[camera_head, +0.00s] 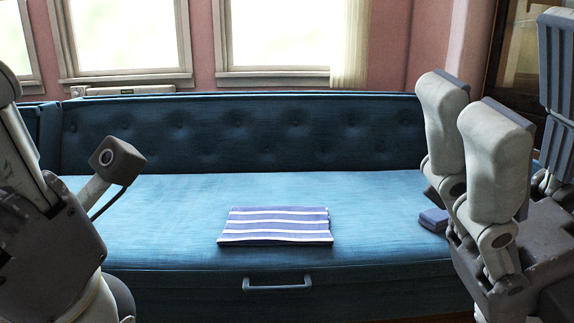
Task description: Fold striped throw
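The striped throw (276,225), blue with white stripes, lies flat on the sofa seat as a neat, layered rectangle near the front edge. My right gripper (522,125) is at the far right with its thick pale fingers pointing up. Its grey-blue pads stand apart with nothing between them, well to the right of the throw. My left arm comes in at the left edge, with a small dark camera box sticking out from its wrist. The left fingertips cannot be made out at the lower left. Neither hand touches the throw.
The blue sofa (160,215) has a tufted backrest and a front handle (277,284). The seat around the throw is clear. Windows are behind.

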